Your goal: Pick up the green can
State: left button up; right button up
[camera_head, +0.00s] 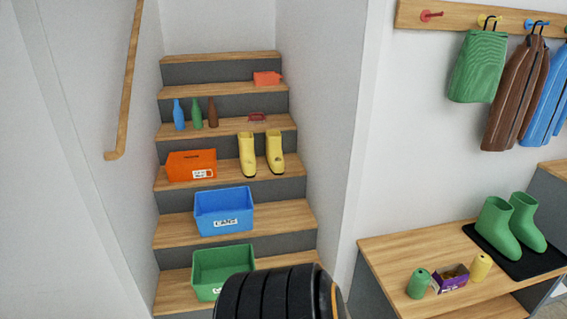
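The green can (418,284) is a small green cylinder on the wooden bench (395,250) at the lower right. It stands just left of a small purple box (452,278), with a small yellow can (480,267) on the box's other side. The green can looks slightly tilted in the picture, and I cannot tell whether it touches the box. Neither of my grippers is in view. A black ribbed part of my own arm fills the bottom middle, left of the bench.
Green boots stand on a black mat (520,262) behind the cans. Stairs at the left hold a green bin (222,262), a blue bin (225,205), an orange box (191,158), yellow boots (247,155) and several bottles. Coats hang above.

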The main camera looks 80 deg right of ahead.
aim_at(420, 279)
jog(key=z, duration=3.9)
